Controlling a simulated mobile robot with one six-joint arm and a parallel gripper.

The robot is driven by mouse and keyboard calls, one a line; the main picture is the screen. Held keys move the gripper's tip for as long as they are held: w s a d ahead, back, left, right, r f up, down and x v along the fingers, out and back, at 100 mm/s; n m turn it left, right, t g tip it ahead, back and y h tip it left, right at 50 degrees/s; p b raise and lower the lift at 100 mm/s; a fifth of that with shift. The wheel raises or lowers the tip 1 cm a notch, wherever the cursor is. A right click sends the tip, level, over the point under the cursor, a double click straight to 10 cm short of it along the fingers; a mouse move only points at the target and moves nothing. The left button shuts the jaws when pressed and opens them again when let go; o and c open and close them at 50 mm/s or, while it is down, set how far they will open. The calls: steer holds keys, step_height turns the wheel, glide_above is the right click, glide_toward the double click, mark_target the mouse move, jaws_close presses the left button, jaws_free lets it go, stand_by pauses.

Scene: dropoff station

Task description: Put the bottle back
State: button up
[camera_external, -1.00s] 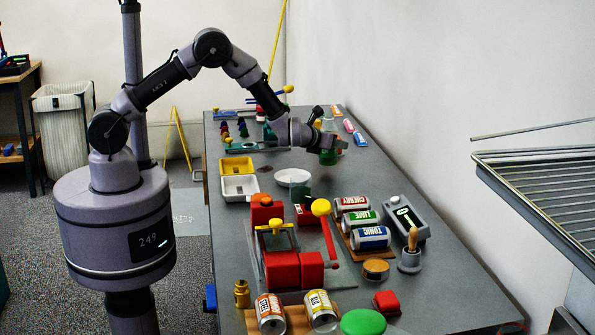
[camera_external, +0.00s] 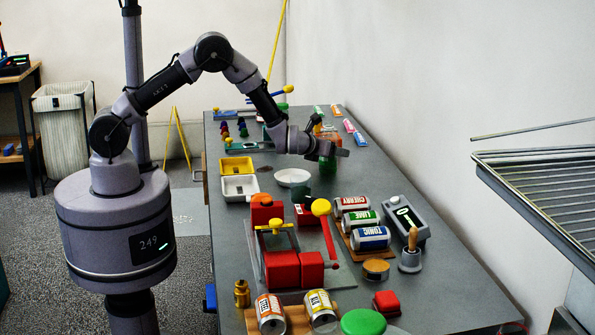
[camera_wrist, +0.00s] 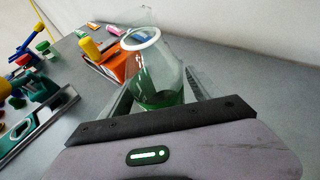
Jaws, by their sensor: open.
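The bottle (camera_wrist: 158,72) is clear glass with a white ring at its mouth and green in its lower part. In the wrist view it stands between the two fingers of my gripper (camera_wrist: 158,92). The jaws are open around it; I cannot tell whether either finger touches the glass. In the external view my gripper (camera_external: 334,152) is low over the far half of the bench, and the green part of the bottle (camera_external: 328,166) shows just below it. The bottle's base is hidden in the wrist view.
A white round dish (camera_external: 293,178), a white tray (camera_external: 239,188) and a yellow tray (camera_external: 237,166) lie left of my gripper. Cans (camera_external: 370,238) on a rack and a red press (camera_external: 297,270) stand nearer. An orange object (camera_wrist: 112,62) is beyond the bottle. Bench to the right is clear.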

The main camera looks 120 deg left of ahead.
steer(key=s+d+r+n+h+p, duration=0.1)
steer(key=d+r+n, duration=0.2)
steer(key=d+r, duration=0.6)
steer(key=d+r+n+p, duration=0.1)
steer(key=d+r+n, duration=0.2)
steer(key=d+r, duration=0.6)
steer(key=s+d+r+n+t+h, duration=0.1)
steer(key=s+d+n+t+h, duration=0.1)
steer(key=d, duration=1)
steer(key=s+d+r+n+t+h, duration=0.1)
steer(key=s+d+n+t+h, duration=0.1)
steer(key=d, duration=0.9)
steer(key=s+d+r+n+t+h, duration=0.1)
steer(key=s+d+n+h, duration=0.2)
steer(key=d, duration=0.9)
steer(key=s+h, duration=0.2)
steer(key=h, duration=0.1)
steer(key=shift+s+d+n+t, duration=0.2)
steer(key=shift+d+n+t, duration=0.1)
steer(key=shift+t, duration=0.1)
steer(key=shift+r, duration=0.1)
